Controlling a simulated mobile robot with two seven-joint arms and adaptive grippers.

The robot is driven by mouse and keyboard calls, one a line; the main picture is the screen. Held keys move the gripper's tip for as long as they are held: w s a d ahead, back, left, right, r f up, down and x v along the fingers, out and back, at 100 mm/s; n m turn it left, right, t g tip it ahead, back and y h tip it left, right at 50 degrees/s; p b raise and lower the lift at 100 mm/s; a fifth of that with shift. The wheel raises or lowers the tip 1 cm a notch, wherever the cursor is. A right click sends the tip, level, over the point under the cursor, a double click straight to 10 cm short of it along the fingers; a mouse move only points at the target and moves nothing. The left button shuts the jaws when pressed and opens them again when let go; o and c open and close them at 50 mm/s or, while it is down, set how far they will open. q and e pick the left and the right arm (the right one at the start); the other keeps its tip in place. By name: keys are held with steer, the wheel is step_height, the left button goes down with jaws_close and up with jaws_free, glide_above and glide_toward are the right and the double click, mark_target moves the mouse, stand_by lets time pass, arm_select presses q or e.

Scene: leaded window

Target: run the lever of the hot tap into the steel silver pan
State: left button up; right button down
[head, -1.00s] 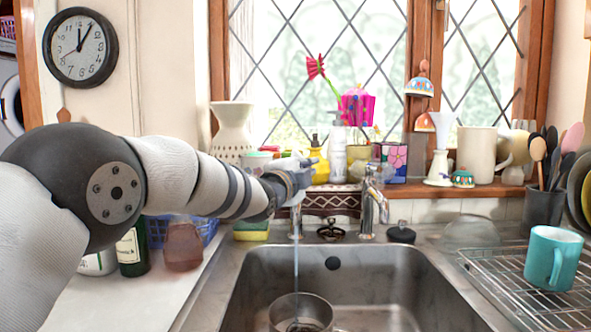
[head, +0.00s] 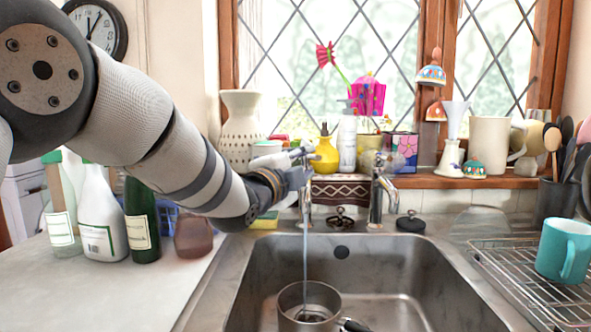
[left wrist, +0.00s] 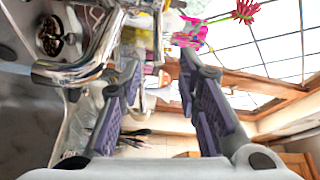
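The steel silver pan (head: 291,297) sits in the sink, its dark handle pointing to the lower right. A thin stream of water (head: 305,255) falls from the left tap (head: 305,212) into the pan. My left gripper (head: 303,157) is at the top of that tap and hides its lever, so I cannot tell whether they touch. In the left wrist view the two purple-padded fingers (left wrist: 160,70) stand apart with nothing clearly gripped. A chrome tap (left wrist: 75,68) shows beside the left finger there. A second chrome tap (head: 377,200) stands to the right. My right gripper is out of view.
Bottles (head: 100,215) stand on the left counter. A crowded windowsill with a white vase (head: 242,130) and a yellow pot (head: 326,155) lies behind the taps. A drying rack (head: 530,290) with a teal mug (head: 564,250) is at the right.

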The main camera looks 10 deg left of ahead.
arm_select(q)
steer(key=v, duration=0.4)
stand_by(1.3)
